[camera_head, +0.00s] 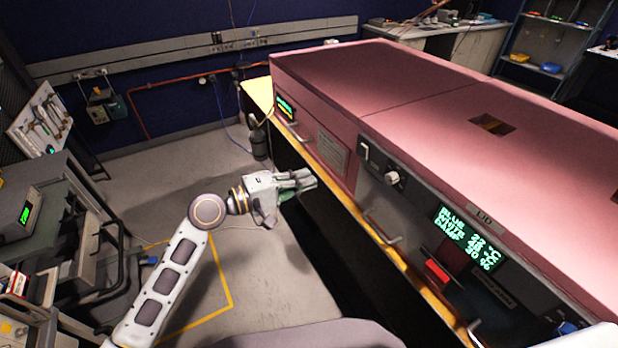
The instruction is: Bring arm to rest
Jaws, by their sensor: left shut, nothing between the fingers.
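My left arm (172,268) comes in from the lower left and reaches up to the middle of the view. My left gripper (305,180) is at its end, shut and empty, pointing right. It is in front of the left part of the pink foam enclosure (400,90), close to its wooden front edge; whether it touches cannot be told. My right gripper is not in view.
The enclosure front has handles, a knob (393,177), a green-lettered display (468,238) and a red block (437,271). A cluttered cart (60,260) stands at the left. Open floor (170,170) with yellow tape lies between. Shelves (550,45) stand at the back right.

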